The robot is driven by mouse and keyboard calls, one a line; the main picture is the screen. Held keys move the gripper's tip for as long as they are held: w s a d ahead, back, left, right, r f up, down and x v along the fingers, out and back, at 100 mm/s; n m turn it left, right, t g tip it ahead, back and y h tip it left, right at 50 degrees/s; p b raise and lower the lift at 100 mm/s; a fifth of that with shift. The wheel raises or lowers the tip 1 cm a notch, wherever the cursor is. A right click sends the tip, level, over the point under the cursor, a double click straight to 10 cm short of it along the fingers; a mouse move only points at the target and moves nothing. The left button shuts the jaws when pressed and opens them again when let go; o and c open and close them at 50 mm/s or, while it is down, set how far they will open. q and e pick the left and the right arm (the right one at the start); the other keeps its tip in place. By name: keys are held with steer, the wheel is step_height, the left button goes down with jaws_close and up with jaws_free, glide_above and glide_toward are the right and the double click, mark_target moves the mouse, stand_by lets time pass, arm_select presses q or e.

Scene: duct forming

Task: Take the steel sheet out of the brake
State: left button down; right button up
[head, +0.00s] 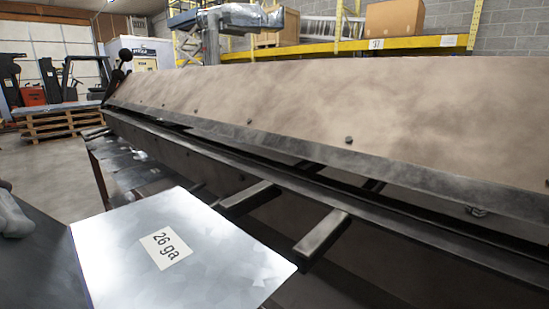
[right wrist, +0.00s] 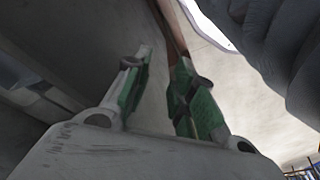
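A shiny galvanized steel sheet (head: 215,255) with a white "26 ga" label lies flat at the lower left in the head view. It is in front of the brake (head: 330,105), and its visible part is outside the jaw. Its near edge is cut off by the picture. The brake is long, with a tan upper face and a dark gap along its lower edge. My right gripper (right wrist: 164,58) shows in the right wrist view with its green-padded fingers apart and nothing visible between them. Neither gripper shows in the head view.
A dark surface (head: 40,262) lies left of the sheet, with a rounded grey shape at the left edge. Wooden pallets (head: 65,122) and a forklift stand behind left. A yellow shelf (head: 420,42) holds a box.

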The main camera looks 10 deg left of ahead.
steer(key=shift+o, duration=0.6)
steer(key=shift+t, duration=0.8)
steer(key=r+b, duration=0.1)
steer(key=w+r, duration=0.1)
steer(key=r, duration=0.1)
steer(key=w+r+b, duration=0.1)
steer(key=r, duration=0.1)
steer(key=shift+r+b, duration=0.1)
steer(key=shift+b, duration=0.25)
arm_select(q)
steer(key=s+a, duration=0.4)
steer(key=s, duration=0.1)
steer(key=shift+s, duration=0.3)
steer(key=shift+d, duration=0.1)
arm_select(e)
steer(key=shift+a, duration=0.15)
